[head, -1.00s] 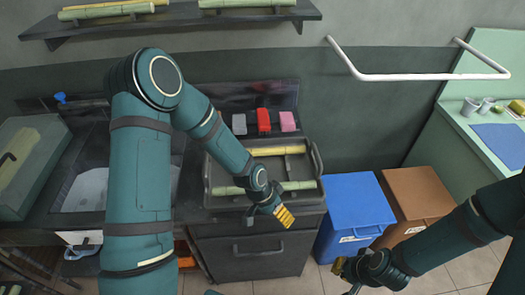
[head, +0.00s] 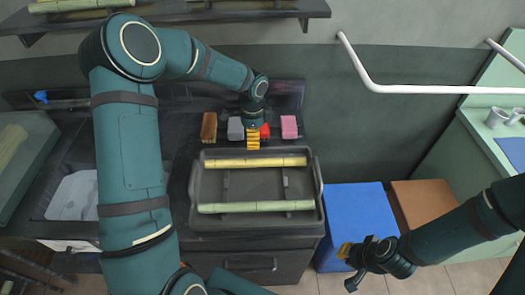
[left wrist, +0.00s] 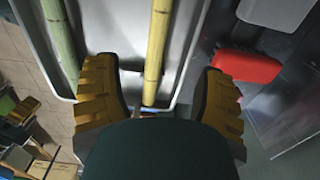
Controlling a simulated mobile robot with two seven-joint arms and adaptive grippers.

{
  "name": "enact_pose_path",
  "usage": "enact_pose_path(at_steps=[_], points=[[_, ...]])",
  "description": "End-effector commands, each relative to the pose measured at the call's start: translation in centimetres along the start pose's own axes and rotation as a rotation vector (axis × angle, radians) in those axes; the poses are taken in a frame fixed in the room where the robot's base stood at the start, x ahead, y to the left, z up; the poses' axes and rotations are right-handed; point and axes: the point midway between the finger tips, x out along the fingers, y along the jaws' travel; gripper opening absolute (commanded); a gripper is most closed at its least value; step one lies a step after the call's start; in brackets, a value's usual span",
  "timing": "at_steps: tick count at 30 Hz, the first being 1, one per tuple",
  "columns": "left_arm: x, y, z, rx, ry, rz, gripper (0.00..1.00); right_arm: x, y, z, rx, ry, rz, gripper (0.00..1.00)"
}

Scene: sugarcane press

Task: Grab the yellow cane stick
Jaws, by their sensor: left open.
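The yellow cane stick (head: 254,162) lies across the back part of a dark tray (head: 196,182) on the counter. A green cane stick (head: 256,207) lies parallel to it, nearer the front of the tray. My left gripper (head: 253,138) is open and empty, just behind the yellow stick and above it. In the left wrist view the yellow stick (left wrist: 157,45) runs between the two spread fingers of the left gripper (left wrist: 160,95), and the green stick (left wrist: 60,40) is left of them. My right gripper (head: 352,262) is low at the right, away from the tray; its opening is unclear.
Brown, grey, red and pink blocks stand behind the tray; the red block (left wrist: 245,66) is close to a left finger. A blue bin (head: 352,215) and a brown bin (head: 425,208) stand right of the counter. A sink (head: 75,195) is at the left.

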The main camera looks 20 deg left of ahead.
Motion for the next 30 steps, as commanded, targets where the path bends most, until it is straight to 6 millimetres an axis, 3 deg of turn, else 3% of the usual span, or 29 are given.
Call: enact_pose_path(at_steps=[5, 15, 25, 30], points=[[1.3, 0.1, 0.0, 0.0, -0.001, 0.003, 0.7, 0.2, 0.1, 0.1, 0.0, -0.001, 0.0, 0.0], [7.4, 0.1, -0.1, -0.001, 0.001, 0.004, 0.7, 0.8, 0.3, 0.3, -0.001, -0.005, 0.001, 0.0], [9.4, 0.2, -0.1, -0.001, 0.001, 0.002, 0.7, 0.9, 0.3, 0.4, -0.002, -0.007, 0.0, 0.0], [11.6, 0.4, -0.2, 0.0, 0.0, 0.004, 0.7, 1.1, 0.4, 0.4, -0.002, -0.008, 0.0, 0.0]])
